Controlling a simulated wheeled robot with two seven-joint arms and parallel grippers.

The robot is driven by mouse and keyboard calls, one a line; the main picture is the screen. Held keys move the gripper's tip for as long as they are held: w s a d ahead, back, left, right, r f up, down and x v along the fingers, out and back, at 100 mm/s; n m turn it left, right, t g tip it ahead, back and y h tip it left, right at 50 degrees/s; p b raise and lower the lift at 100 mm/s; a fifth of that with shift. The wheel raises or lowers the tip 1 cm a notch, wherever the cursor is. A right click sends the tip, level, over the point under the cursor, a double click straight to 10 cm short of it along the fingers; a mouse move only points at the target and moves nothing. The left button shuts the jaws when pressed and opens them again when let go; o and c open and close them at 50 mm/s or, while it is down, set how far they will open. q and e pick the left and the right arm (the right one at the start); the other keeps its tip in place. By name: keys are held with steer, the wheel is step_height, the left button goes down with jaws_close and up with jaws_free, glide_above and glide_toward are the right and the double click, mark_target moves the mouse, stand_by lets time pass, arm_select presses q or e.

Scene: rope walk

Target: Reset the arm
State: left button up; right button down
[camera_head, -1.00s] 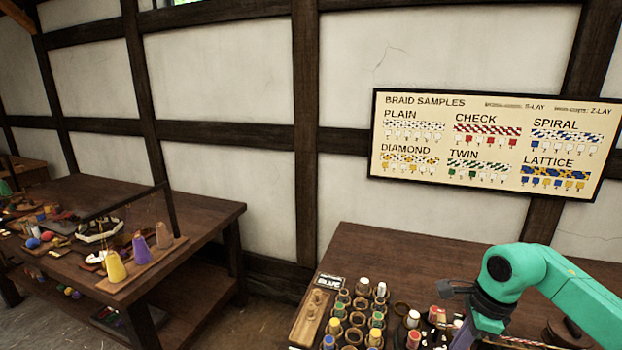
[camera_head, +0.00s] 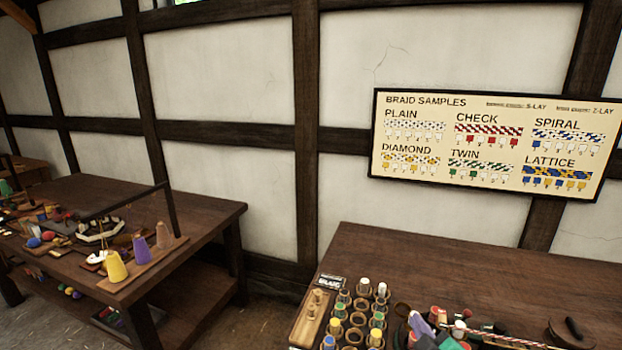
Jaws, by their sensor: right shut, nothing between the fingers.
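Neither of my grippers shows in the head view now, and no arm link is in the picture. The bench (camera_head: 450,262) at the lower right, where my right arm was over it, is uncovered down to the bottom edge.
On this bench are a rack of bobbins (camera_head: 360,318), a wooden peg block (camera_head: 312,318), loose coloured pieces with a purple one (camera_head: 420,324), a striped braid (camera_head: 505,340) and a round wooden piece (camera_head: 572,332). A second table (camera_head: 205,212) stands left. The braid sample board (camera_head: 490,145) hangs behind.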

steer(key=s+d+f+m+g+y, duration=0.1)
steer(key=s+f+m+g, duration=0.85)
steer(key=s+f, duration=0.85)
steer(key=s+f+n+g, duration=0.2)
steer(key=s+f, duration=0.1)
steer(key=f, duration=1.7)
steer(key=s+d+f+g, duration=0.1)
steer(key=s+d+f, duration=0.2)
steer(key=s+f, duration=1.3)
steer(key=shift+s+g+b, duration=0.3)
steer(key=shift+s+g, duration=0.05)
steer(key=shift+s, duration=0.4)
